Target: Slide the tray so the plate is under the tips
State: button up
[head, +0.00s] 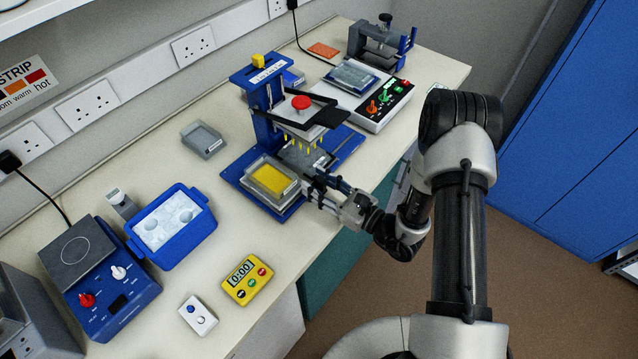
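The pipetting stand (262,110) is a blue frame with a red knob and a row of yellow tips (305,148) hanging under its head. A plate with yellow contents (272,179) sits in a pale tray (287,209) at the front left of the stand's blue base. The plate is in front and to the left of the tips, not below them. My gripper (312,188) is at the tray's right side, its fingers pointing left at it. The fingers are small and overlap the tray edge, so I cannot tell contact or whether they are closed on anything.
A grey box (203,139) stands left of the stand. A blue ice box (209,224), a yellow timer (247,278), a small white switch box (198,314) and a blue stirrer (130,287) stand nearer. A control unit (381,103) with knobs stands behind right. The bench's front edge runs below my gripper.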

jog(key=v, duration=1.2)
jog(key=shift+r, duration=0.1)
jog(key=s+a+r+n+g+y, duration=0.1)
jog(key=s+a+r+n+g, duration=0.25)
jog(key=r+n+g, duration=0.2)
jog(key=s+a+r+n+g, duration=0.3)
jog(key=s+r+n+g, duration=0.15)
jog(key=r+n, duration=0.25)
jog(key=s+r+n+g+h, duration=0.4)
jog(key=s+n+h, duration=0.2)
jog(key=s+n, duration=0.15)
jog(key=s+d+r+n+t+h, duration=0.2)
jog(key=d+r+n+t+h, duration=0.3)
jog(key=d, duration=0.6)
notch_tip(320, 180, up, 3)
jog(key=t+h, duration=0.2)
jog(key=h, duration=0.2)
jog(key=shift+s+d+n+t, duration=0.3)
jog(key=shift+s+d+t, duration=0.05)
jog(key=shift+d+t, duration=0.05)
